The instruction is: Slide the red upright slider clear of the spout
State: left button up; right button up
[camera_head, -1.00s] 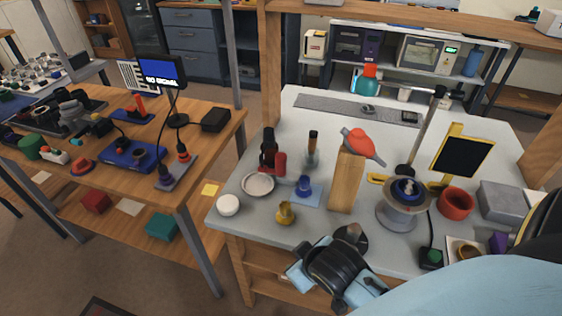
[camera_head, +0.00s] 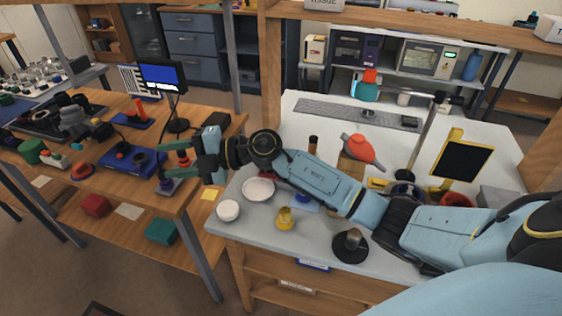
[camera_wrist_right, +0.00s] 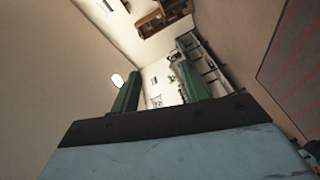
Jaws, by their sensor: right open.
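A red upright piece (camera_head: 184,157) stands on a small grey plate (camera_head: 168,187) near the right edge of the left wooden table. I take it for the slider; its spout I cannot make out. My right gripper (camera_head: 175,154) reaches left across the gap between the tables. Its green fingers are open, one above and one below the red piece in the picture; I cannot tell whether they touch it. In the right wrist view the two fingers (camera_wrist_right: 160,82) are apart with only distant room between them. My left gripper is out of view.
Close by are a blue tray (camera_head: 130,160) and a small monitor (camera_head: 162,77) on a stand. Under my right arm, the grey table holds a white dish (camera_head: 258,189), a yellow piece (camera_head: 285,219) and a black flanged part (camera_head: 351,246).

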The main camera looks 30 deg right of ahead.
jog(key=w+d+f+m+g+h, duration=0.1)
jog(key=d+g+h, duration=0.45)
jog(key=d, duration=0.85)
jog(key=d+f+g+h, duration=0.2)
jog(key=d+g+h, duration=0.1)
jog(key=d+h, duration=0.8)
jog(key=shift+y, duration=0.85)
jog(key=f, duration=0.4)
jog(key=d+f, duration=0.1)
jog(key=f, duration=0.3)
jog(key=d+f+b, duration=0.1)
jog(key=f, duration=0.3)
jog(key=shift+w+f, duration=0.1)
jog(key=shift+w, duration=0.1)
grip_shut()
